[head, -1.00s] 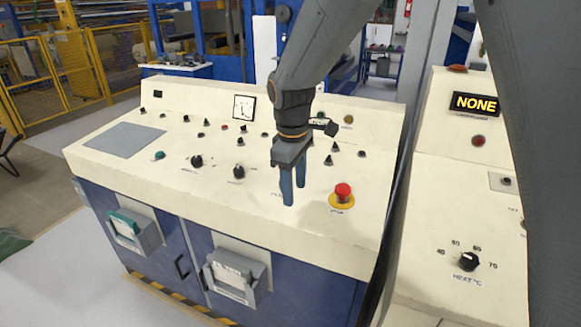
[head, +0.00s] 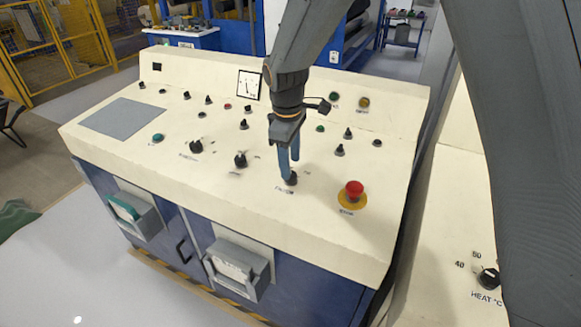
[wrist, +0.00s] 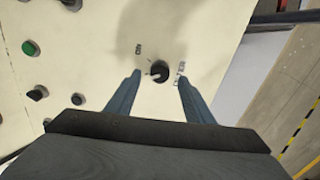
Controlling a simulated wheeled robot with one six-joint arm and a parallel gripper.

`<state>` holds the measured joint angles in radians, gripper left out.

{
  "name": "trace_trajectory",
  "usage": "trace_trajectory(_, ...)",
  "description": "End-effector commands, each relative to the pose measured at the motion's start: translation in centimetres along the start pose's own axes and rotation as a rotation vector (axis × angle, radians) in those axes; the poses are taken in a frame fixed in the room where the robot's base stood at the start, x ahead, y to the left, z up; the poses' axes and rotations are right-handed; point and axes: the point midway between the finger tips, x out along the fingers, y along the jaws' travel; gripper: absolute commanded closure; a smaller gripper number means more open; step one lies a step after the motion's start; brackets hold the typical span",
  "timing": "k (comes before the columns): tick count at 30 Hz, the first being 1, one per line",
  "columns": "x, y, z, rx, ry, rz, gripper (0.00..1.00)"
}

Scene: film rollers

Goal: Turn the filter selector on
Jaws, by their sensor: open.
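The filter selector (head: 291,179) is a small black rotary knob on the sloped cream panel, with a label below it that looks like FILTER. In the wrist view the black knob (wrist: 159,71) shows a pale pointer mark and small labels on two sides, too small to read surely. My gripper (head: 288,173) points down at the knob, its blue fingers just above or around its top. In the wrist view the open fingers (wrist: 158,76) stand on either side of the knob with gaps. Whether they touch it cannot be told.
A red emergency button (head: 353,189) on a yellow base sits close to the right. Another black knob (head: 240,160) is to the left. Several small knobs and buttons fill the panel behind. A second cream console (head: 440,230) stands at right.

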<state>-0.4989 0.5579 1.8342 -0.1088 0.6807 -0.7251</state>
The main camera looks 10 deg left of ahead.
Motion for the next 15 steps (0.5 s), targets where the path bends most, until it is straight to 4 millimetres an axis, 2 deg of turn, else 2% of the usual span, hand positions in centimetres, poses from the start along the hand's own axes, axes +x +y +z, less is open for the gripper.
trace_trajectory(3,1.7,-0.1,0.1,0.001,-0.002,-0.002,0.52)
trace_trajectory(7,3.0,-0.1,0.0,0.0,-0.001,-0.001,0.52)
trace_trajectory(15,3.7,-0.1,-0.1,-0.003,0.001,0.001,0.52)
